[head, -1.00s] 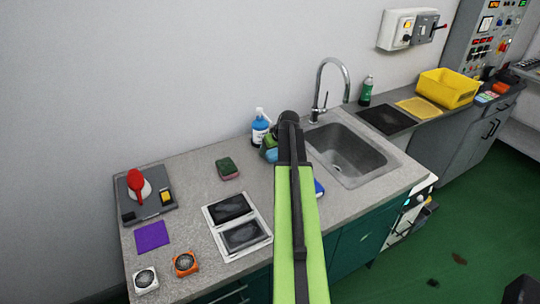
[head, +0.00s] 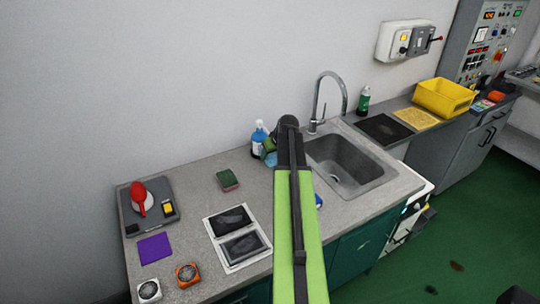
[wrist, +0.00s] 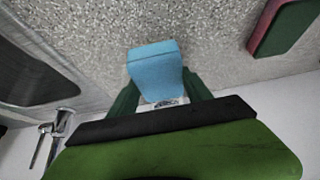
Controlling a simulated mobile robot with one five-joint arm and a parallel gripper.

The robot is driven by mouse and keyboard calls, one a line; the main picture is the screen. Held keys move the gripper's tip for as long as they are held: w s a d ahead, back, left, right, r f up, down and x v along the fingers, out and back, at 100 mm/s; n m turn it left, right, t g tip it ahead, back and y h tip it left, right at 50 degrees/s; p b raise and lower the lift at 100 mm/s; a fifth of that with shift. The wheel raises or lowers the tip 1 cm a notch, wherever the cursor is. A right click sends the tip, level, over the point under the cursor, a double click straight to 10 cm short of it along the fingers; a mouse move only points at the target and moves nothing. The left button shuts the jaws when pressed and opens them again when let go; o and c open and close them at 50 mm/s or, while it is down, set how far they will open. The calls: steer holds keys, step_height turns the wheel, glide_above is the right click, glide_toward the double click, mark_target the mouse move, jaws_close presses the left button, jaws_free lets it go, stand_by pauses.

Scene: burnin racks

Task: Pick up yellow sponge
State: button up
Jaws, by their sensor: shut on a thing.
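My gripper (wrist: 160,88) has its green fingers on both sides of a light blue block (wrist: 155,65) and is shut on it. The block looks like a sponge, but it is blue, not yellow. In the head view my gripper (head: 270,150) is at the back of the counter beside the blue bottle, mostly hidden by my arm. I cannot make out a yellow sponge for certain. A small yellow patch (head: 168,208) shows on the grey device at left. A red and green sponge (head: 228,180) lies on the counter; it also shows in the wrist view (wrist: 285,25).
The sink (head: 350,165) with its tap (head: 343,88) is right of my arm. A blue bottle (head: 258,138) stands by the wall. A yellow bin (head: 444,100) and flat yellow mat (head: 416,118) are further right. A grey device (head: 130,215) and purple square (head: 155,248) are at left.

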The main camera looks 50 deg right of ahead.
steer(key=s+d+r+p, duration=0.5)
steer(key=s+d+r, duration=0.2)
steer(key=d, duration=0.2)
steer(key=shift+s+p, duration=0.15)
steer(key=shift+p, duration=0.25)
